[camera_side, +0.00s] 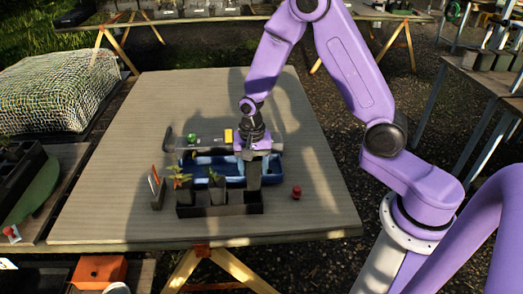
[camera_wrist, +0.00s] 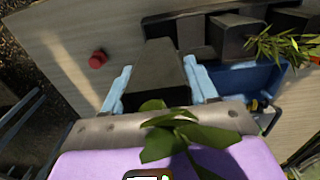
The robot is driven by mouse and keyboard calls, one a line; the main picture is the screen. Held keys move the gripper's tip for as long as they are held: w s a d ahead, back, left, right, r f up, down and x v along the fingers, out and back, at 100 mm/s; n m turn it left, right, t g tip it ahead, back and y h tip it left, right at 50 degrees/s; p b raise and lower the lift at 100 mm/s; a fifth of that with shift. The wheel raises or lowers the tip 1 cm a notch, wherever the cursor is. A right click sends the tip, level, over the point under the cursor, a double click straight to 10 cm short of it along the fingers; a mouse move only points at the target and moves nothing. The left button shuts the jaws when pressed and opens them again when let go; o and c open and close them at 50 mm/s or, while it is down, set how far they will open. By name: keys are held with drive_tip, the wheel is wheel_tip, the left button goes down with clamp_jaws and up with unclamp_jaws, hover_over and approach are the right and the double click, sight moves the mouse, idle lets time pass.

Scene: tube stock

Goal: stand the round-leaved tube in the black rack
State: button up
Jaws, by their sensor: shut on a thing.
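My gripper (camera_side: 254,155) is shut on a dark, tapered square tube (camera_side: 253,176), one pale blue finger on each side. In the wrist view, the tube (camera_wrist: 158,75) sits between the fingers (camera_wrist: 160,88), and broad rounded green leaves (camera_wrist: 172,135) show at its near end. The black rack (camera_side: 222,210) stands at the front of the table. The held tube is over or at its right end; I cannot tell whether its bottom is inside. The rack (camera_wrist: 190,36) also shows beyond the tube in the wrist view.
Two planted tubes stand in the rack: a reddish-leaved one (camera_side: 183,190) at left and a green one (camera_side: 216,190) beside it. A blue tray (camera_side: 205,163) lies behind. A red knob-like object (camera_side: 297,192) is to the right. The table's left side is clear.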

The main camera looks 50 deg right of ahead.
sight(252, 188)
drive_tip(key=shift+a+f, duration=0.35)
drive_tip(key=shift+f, duration=3.7)
drive_tip(key=shift+f, duration=0.35)
drive_tip(key=o, duration=1.2)
wheel_tip(252, 188, up, 17)
drive_tip(key=shift+r, duration=0.2)
